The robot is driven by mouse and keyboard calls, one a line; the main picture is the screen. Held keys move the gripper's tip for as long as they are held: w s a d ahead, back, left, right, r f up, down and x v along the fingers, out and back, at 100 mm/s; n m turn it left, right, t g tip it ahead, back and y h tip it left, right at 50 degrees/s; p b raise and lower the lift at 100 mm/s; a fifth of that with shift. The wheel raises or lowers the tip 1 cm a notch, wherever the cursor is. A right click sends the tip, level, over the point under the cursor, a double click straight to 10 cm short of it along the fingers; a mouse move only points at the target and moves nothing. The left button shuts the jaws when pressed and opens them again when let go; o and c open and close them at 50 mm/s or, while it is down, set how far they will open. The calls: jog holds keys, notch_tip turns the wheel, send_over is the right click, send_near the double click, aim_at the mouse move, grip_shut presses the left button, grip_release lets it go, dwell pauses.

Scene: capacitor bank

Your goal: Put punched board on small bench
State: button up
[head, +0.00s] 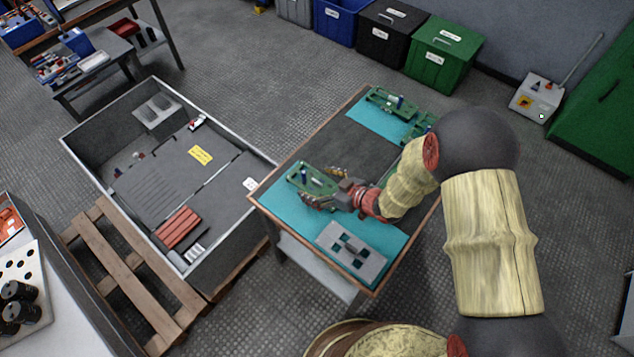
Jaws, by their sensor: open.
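The small bench (267,193) has a wooden edge, a dark middle and teal mats at both ends. A green board with cut-outs (306,177) is at its left side, right by my gripper (318,190). My gripper is open, with its fingers beside and partly over this board; I cannot tell whether they touch it. A grey plate with square holes (345,252) lies flat on the near teal mat. I cannot tell which of these is the punched board. More green boards (391,101) are at the bench's far end, one partly hidden by my arm.
A large open grey cabinet (100,187) lies left of the bench on wooden pallets (128,272). A white holed panel with black cylinders (20,262) is at lower left. Lidded bins (445,52) line the back. The bench's dark middle is mostly clear.

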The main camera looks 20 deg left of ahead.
jog(key=v, duration=1.2)
jog(key=shift+w, duration=0.1)
